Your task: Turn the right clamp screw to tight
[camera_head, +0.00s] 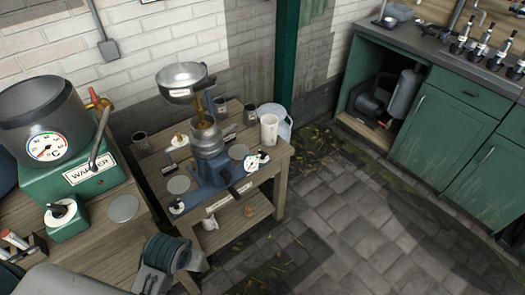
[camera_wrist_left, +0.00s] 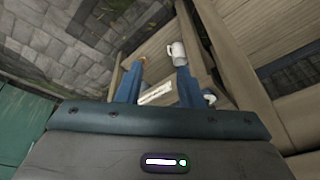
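A cream separator with a steel bowl (camera_head: 182,78) and a blue base (camera_head: 208,178) stands on a small wooden table (camera_head: 158,192). My right gripper is not in view.
A green water heater (camera_head: 85,175) stands on the left bench. The paved floor at right is clear before the green cabinets (camera_head: 434,130).

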